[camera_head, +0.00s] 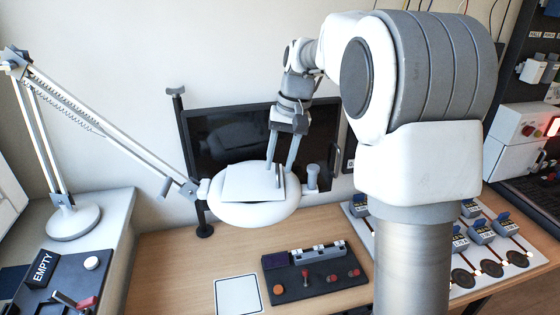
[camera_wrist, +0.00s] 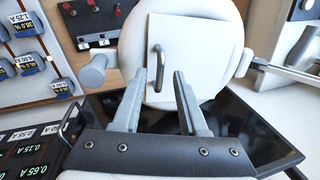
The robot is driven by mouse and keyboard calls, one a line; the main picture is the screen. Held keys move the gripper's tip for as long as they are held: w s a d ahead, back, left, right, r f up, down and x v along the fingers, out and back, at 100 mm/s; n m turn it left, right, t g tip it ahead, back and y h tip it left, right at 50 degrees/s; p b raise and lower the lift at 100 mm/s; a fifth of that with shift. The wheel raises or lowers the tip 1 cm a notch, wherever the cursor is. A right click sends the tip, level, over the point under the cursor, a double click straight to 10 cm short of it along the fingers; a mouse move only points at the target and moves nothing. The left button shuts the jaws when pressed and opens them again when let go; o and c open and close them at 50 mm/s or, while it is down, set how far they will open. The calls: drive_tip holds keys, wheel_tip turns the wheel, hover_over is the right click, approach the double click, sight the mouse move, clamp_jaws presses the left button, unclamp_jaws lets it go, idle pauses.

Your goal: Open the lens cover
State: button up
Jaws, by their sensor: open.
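The lens cover (camera_head: 245,184) is a flat white square plate on top of the round white lamp head (camera_head: 255,214). In the wrist view the cover (camera_wrist: 200,50) carries a dark bar handle (camera_wrist: 158,68). My gripper (camera_head: 281,168) is open above the cover's right part in the head view. In the wrist view my gripper (camera_wrist: 159,74) has one finger on each side of the handle, apart from it in the picture. I cannot tell how far the fingertips are above the plate. The cover lies flat on the lamp head.
The lamp's jointed arm (camera_head: 110,135) reaches in from the left. A grey knob (camera_head: 312,178) sticks out at the lamp head's right. A dark monitor (camera_head: 215,140) stands behind. A switch panel (camera_head: 310,272) and a white square (camera_head: 238,295) lie on the desk below.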

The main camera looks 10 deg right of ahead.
clamp_jaws()
idle(1.4)
